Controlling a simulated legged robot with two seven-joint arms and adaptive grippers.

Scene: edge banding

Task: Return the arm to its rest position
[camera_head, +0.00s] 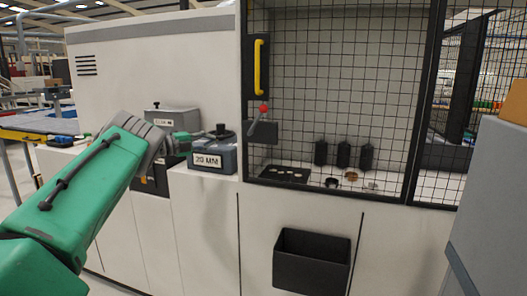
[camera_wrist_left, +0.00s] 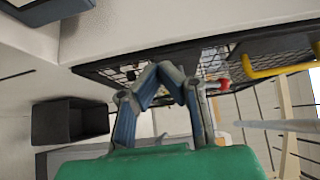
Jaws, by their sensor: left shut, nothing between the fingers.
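My left arm, green with a grey wrist, comes in from the left in the head view. Its left gripper (camera_head: 203,134) is small there, in front of the white machine and by the dark box labelled 20 MM (camera_head: 208,160). In the left wrist view the blue-grey fingers of the gripper (camera_wrist_left: 168,70) come together at the tips, shut and empty. I cannot tell from the head view how far the fingertips are from the box. My right gripper is in neither view.
The white machine (camera_head: 200,65) has a mesh cage with a yellow handle (camera_head: 261,67) and a red-knobbed lever (camera_head: 262,110). A black bin (camera_head: 311,262) hangs on its front. A second labelled box (camera_head: 172,118) stands behind my wrist. A grey cabinet (camera_head: 495,200) stands at the right.

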